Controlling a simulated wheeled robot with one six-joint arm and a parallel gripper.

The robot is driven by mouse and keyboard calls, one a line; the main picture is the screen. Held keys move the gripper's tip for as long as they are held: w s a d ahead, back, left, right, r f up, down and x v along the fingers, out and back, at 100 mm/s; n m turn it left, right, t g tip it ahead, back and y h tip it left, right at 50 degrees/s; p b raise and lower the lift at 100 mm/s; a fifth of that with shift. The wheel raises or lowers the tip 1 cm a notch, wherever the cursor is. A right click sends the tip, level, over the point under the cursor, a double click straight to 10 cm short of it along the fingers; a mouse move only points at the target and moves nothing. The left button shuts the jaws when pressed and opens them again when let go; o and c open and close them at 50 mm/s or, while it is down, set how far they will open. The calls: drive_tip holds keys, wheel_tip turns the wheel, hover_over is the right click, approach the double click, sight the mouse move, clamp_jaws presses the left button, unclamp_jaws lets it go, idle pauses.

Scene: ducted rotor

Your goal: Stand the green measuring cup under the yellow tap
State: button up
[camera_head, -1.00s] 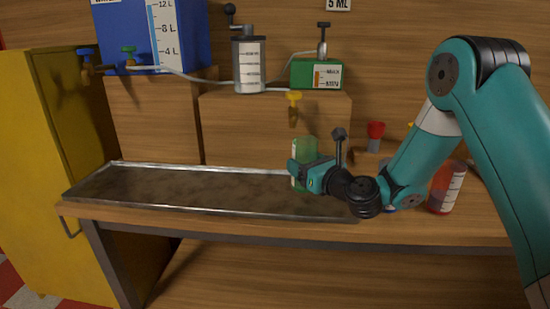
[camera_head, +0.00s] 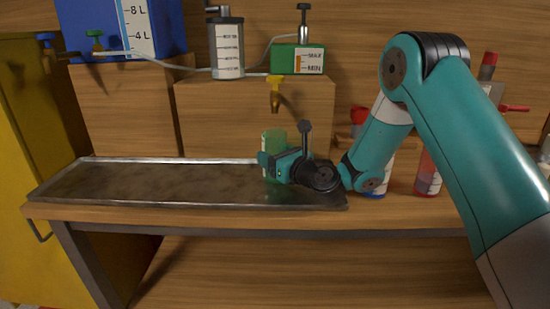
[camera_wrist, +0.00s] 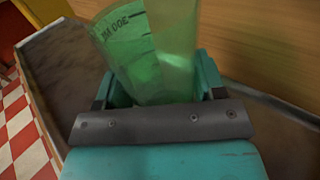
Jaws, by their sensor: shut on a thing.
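The green measuring cup (camera_head: 272,143) is see-through and stands about upright over the right part of the metal tray (camera_head: 130,183). My gripper (camera_head: 272,162) is shut on it from the right. In the wrist view the cup (camera_wrist: 150,50) sits between the jaws (camera_wrist: 155,92) with dark scale marks on its side. The yellow tap (camera_head: 275,86) hangs on the front of the wooden box, above the cup and almost in line with it in the head view.
A blue tank (camera_head: 120,25) with a green tap (camera_head: 95,40) stands at the upper left. A grey cylinder (camera_head: 227,50) and a green box (camera_head: 297,59) stand on the wooden box (camera_head: 225,115). Red-topped bottles stand to the right behind my arm. The tray's left part is empty.

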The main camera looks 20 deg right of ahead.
drive_tip(key=shift+f, duration=0.15)
drive_tip(key=o, duration=1)
